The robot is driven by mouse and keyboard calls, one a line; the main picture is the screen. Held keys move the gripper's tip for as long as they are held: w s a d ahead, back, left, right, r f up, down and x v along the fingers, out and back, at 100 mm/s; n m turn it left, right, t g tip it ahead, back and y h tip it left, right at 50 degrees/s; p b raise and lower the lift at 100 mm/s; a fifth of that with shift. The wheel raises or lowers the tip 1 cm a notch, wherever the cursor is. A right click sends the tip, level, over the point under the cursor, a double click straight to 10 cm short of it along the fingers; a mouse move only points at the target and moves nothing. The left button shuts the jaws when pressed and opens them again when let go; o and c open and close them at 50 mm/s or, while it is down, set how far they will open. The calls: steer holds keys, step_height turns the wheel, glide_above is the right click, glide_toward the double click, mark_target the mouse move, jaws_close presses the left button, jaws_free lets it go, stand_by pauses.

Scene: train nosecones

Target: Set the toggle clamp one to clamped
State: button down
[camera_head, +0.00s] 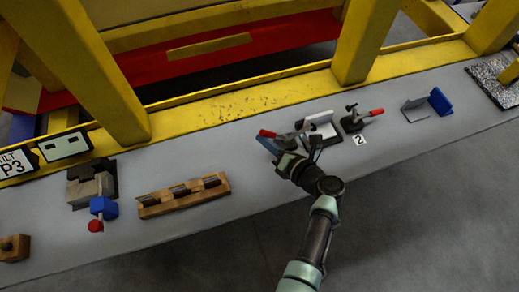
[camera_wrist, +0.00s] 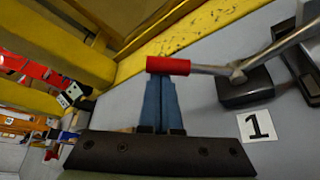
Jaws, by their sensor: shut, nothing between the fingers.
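Toggle clamp one has a red handle grip, seen in the head view (camera_head: 267,133) and in the wrist view (camera_wrist: 168,65). In the wrist view its metal lever (camera_wrist: 212,70) runs right from the grip to a pivot by a dark base (camera_wrist: 245,88). A label "1" (camera_wrist: 257,126) lies on the bench beside it. My gripper, with blue fingers, shows in the head view (camera_head: 266,144) and in the wrist view (camera_wrist: 161,82). It is shut and empty. Its tips are right at the red grip; I cannot tell whether they touch it.
A second toggle clamp (camera_head: 352,122) with a red handle and label "2" (camera_head: 359,140) stands to the right. A wooden block (camera_head: 185,195) with dark slots lies left of my gripper. A blue-handled piece (camera_head: 440,101) is farther right. Yellow posts (camera_head: 362,45) rise behind the grey bench (camera_head: 250,200).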

mark_target(275, 135)
steer(key=shift+w+d+r+m+y+p, duration=0.15)
steer(key=shift+d+r+m+y+p, duration=0.05)
steer(key=shift+d+r+m+y, duration=0.3)
steer(key=shift+w+d+r+m+y+p, duration=0.15)
steer(key=shift+d+r+m+y, duration=0.2)
steer(key=shift+m, duration=0.25)
steer(key=shift+w+d+r, duration=0.1)
steer(key=shift+d+r, duration=0.15)
steer(key=shift+d, duration=0.05)
steer(key=shift+d+r, duration=0.15)
